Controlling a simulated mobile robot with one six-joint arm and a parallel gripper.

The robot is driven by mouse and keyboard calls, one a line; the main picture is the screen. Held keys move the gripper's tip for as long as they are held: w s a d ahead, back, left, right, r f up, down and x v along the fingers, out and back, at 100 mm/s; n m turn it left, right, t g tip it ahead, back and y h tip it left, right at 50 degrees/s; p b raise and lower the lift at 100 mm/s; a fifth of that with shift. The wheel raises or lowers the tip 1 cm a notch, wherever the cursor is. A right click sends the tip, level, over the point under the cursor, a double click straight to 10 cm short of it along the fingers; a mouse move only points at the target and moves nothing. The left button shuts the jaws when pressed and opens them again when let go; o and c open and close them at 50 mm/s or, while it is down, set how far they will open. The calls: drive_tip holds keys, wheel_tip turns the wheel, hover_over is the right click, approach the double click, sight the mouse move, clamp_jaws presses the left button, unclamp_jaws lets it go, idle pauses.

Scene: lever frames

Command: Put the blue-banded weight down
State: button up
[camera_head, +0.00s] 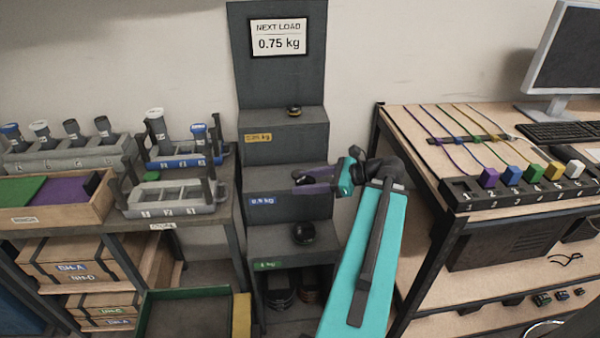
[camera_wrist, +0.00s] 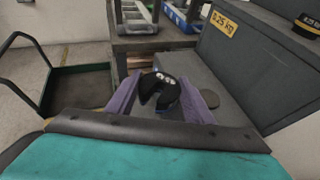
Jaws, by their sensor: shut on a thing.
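My gripper (camera_head: 312,181) has its purple fingers closed around a dark, round, slotted weight (camera_wrist: 160,88). A little blue shows low on the weight in the wrist view; the fingers hide much of its sides. In the head view the gripper is over the middle step (camera_head: 285,181) of a grey stepped stand, the one with the blue label (camera_head: 262,201). A flat round mark (camera_wrist: 212,102) shows on the step to the right of the weight in the wrist view. I cannot tell whether the weight touches the step.
A yellow-banded weight (camera_head: 294,111) sits on the step above, and a dark weight (camera_head: 303,233) on the step below. A sign (camera_head: 279,37) reads "NEXT LOAD 0.75 kg". A bench with racks (camera_head: 170,198) stands left, a desk (camera_head: 430,150) right, and a green-rimmed cart (camera_wrist: 80,82) nearby.

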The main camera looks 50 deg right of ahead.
drive_tip(key=w+d, duration=0.2)
drive_tip(key=w, duration=0.1)
drive_tip(key=w+d, duration=0.3)
drive_tip(key=w, duration=0.1)
drive_tip(key=w+d+f, duration=0.1)
drive_tip(key=w+d, duration=0.2)
drive_tip(key=shift+w+p, duration=0.15)
drive_tip(key=shift+p, duration=0.25)
drive_tip(key=shift+f, duration=1.75)
drive_tip(key=shift+f, duration=0.1)
drive_tip(key=o, duration=1.5)
drive_tip(key=v, duration=1.2)
